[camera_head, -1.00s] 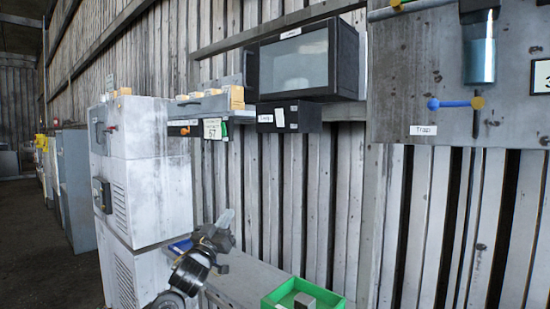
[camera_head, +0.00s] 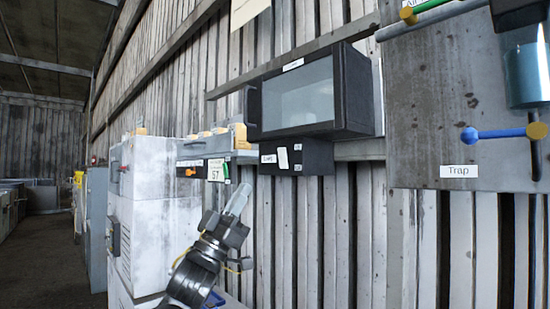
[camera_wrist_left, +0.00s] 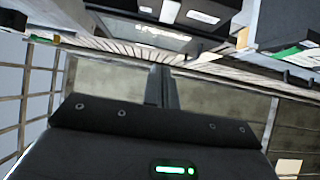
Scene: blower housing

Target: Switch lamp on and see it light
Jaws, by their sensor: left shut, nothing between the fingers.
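A black cabinet with a pale glass window (camera_head: 298,95) hangs on the slatted wall; its small label is too blurred to read. A smaller black box (camera_head: 312,155) with white labels sits right under it. I cannot tell which part is the lamp or its switch, and I see no clear glow. My left gripper (camera_head: 237,199) is shut and empty, pointing up below and left of the small box, apart from it. The gripper's fingers (camera_wrist_left: 161,86) also show in the left wrist view, with dark boxes beyond them at the top. My right gripper is out of view.
A grey unit with a "57" tag (camera_head: 215,170) and an orange knob (camera_head: 190,171) is left of the black box. A tall white cabinet (camera_head: 155,220) stands farther left. A panel labelled "Trap" (camera_head: 459,171) with a blue lever (camera_head: 500,133) is at right. The left aisle is clear.

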